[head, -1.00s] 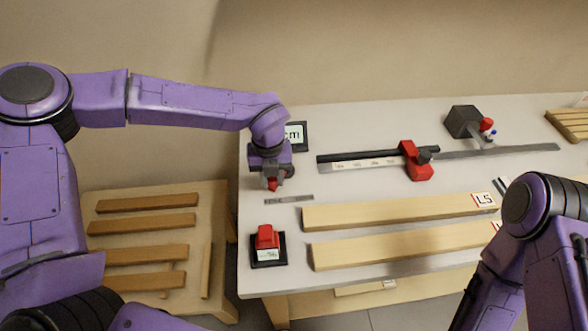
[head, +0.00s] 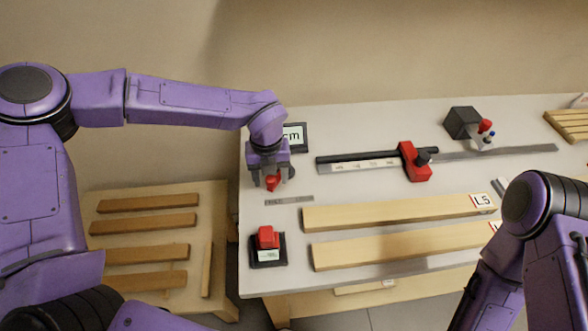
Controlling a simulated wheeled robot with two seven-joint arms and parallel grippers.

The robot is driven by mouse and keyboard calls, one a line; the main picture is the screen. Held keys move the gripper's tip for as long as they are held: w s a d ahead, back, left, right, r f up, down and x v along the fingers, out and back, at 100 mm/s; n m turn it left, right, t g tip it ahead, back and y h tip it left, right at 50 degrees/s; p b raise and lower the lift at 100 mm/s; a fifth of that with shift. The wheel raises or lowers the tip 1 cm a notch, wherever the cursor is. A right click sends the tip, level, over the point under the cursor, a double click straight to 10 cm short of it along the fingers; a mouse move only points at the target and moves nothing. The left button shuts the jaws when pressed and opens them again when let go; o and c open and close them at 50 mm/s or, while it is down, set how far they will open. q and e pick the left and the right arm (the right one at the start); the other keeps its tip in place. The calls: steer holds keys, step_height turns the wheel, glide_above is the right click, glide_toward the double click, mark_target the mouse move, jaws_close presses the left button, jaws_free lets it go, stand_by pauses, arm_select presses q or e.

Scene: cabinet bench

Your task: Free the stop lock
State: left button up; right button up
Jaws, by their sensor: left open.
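A red stop block (head: 414,160) sits on the dark rail with a white scale (head: 365,163). A black knob (head: 423,157) is on its right side; I cannot tell its lock state. My left gripper (head: 272,182) points down at the bench's left end, open, well left of the stop block. A small red piece (head: 271,183) shows between or just behind its fingers; its lower part and any contact are unclear. My right arm comes in at lower right, and its gripper is not visible.
A "cm" sign (head: 295,136) stands behind my left gripper. A red block on a black base (head: 267,246) and a small metal ruler (head: 289,200) are near it. Two long boards (head: 390,212) lie in front of the rail. A dark box (head: 462,122) stands at the back.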

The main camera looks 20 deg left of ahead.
arm_select(q)
step_height(320, 180, up, 8)
steer(key=p, duration=0.6)
steer(key=shift+r, duration=0.2)
steer(key=shift+s+f, duration=0.1)
